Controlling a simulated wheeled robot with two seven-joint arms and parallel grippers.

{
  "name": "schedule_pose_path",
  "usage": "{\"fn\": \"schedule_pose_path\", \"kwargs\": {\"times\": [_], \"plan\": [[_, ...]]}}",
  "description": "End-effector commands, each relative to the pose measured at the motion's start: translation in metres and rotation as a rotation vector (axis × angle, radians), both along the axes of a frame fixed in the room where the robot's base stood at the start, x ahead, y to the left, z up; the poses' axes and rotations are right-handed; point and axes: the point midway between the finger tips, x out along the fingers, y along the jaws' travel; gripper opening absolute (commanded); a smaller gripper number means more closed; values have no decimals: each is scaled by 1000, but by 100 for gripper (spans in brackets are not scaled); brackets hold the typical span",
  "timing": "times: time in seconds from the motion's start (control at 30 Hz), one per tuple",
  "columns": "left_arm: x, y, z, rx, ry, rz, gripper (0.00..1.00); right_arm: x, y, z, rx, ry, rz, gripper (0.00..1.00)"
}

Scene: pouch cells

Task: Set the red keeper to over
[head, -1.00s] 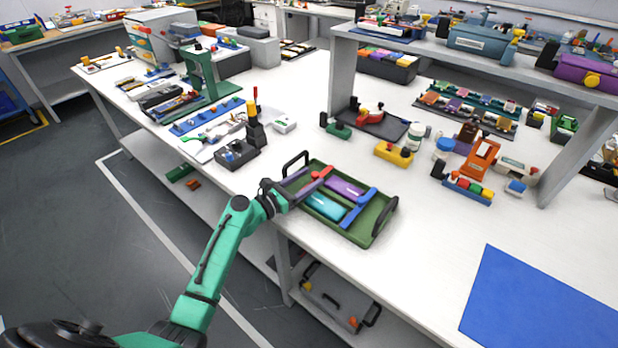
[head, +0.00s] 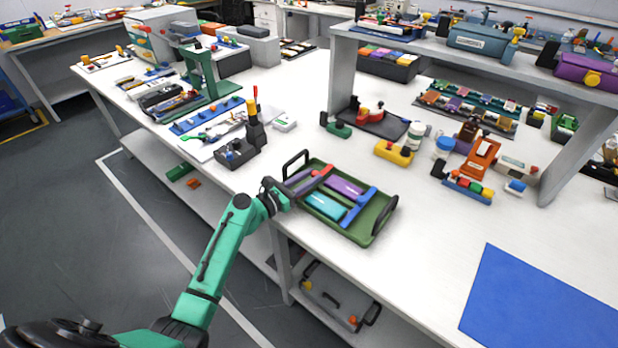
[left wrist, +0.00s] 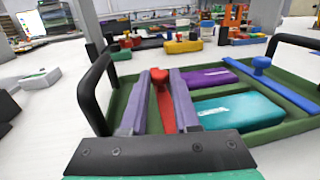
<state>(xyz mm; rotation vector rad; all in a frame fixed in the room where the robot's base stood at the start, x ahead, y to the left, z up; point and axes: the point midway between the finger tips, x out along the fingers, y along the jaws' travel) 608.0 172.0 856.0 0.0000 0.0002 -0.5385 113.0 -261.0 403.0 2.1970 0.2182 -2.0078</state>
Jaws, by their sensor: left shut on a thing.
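A green tray (head: 372,232) with black handles lies near the table's front edge. It holds a purple pouch cell (head: 345,187) and a teal pouch cell (head: 323,206). A blue keeper (head: 358,208) with a knob lies at the right of the cells. The red keeper (head: 319,179) is at their left end; in the left wrist view it (left wrist: 163,104) shows between the jaws, left of both cells. My left gripper (head: 308,181) is shut on it; its purple-grey fingers also show in the left wrist view (left wrist: 166,76). Whether the keeper touches the tray floor is unclear. My right gripper is not in view.
A black handle (left wrist: 93,92) rises close to the left of my jaws. A yellow block (head: 394,153) and a shelf post (head: 342,75) stand behind the tray. A black-and-grey fixture (head: 238,152) stands at left. The table right of the tray is clear up to a blue mat (head: 540,310).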

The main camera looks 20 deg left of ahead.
Motion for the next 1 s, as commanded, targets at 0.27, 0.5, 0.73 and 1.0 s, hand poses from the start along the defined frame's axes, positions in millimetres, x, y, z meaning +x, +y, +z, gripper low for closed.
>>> {"fn": "schedule_pose_path", "kwargs": {"times": [0.27, 0.5, 0.73, 1.0], "plan": [[0, 0, 0, 1, 1, 0, 0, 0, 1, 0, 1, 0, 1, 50], [0, 0, 0, 1, 1, 0, 0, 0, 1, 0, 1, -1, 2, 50], [0, 0, 0, 1, 1, 0, 0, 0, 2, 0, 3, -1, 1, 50], [-2, -5, 1, -1, 2, -2, 0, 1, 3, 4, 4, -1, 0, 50]]}}
